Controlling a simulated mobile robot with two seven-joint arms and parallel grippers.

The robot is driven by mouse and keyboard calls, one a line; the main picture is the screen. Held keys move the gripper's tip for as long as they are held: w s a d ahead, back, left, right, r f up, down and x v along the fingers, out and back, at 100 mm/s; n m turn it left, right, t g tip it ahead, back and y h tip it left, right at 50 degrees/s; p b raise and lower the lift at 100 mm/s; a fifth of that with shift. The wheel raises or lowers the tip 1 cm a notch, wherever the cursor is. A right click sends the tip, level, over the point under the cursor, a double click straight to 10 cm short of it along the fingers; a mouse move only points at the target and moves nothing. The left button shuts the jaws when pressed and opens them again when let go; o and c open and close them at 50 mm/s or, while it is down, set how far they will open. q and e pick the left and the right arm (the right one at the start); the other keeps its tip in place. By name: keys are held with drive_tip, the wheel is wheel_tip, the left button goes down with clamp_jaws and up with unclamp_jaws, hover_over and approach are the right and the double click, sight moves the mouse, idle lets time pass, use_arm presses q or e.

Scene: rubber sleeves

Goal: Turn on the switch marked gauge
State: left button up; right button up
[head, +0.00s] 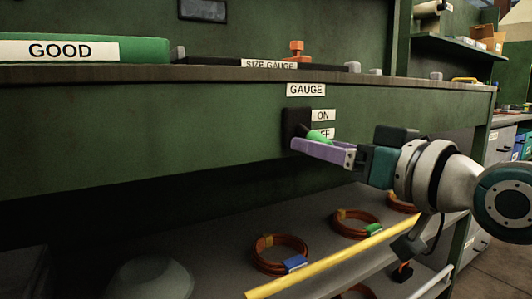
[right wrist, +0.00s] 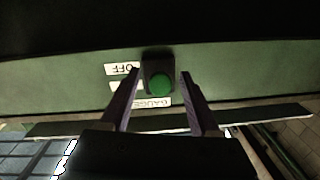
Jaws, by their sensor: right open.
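The switch is a black plate (head: 292,124) with a green lever (head: 318,135), on the green bench front under the label GAUGE (head: 306,90). The ON label (head: 323,116) shows beside it; the OFF label (head: 328,132) below is partly covered. I cannot tell surely which way the lever tilts. My right gripper (head: 297,146) is open at the switch, one lilac finger in front of its lower part. In the right wrist view, upside down, the fingers (right wrist: 161,72) spread either side of the green lever's round end (right wrist: 161,84), with no clear contact. My left gripper is out of view.
Above, the bench edge (head: 200,72) carries a green block marked GOOD (head: 140,50) and a SIZE GAUGE strip (head: 269,64). Below, orange coils (head: 280,264) lie on a grey shelf, with a yellow bar (head: 335,258) crossing in front. The bench front left of the switch is clear.

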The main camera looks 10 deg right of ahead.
drive_tip(key=shift+b+x, duration=0.35)
drive_tip(key=shift+x, duration=1.25)
clamp_jaws()
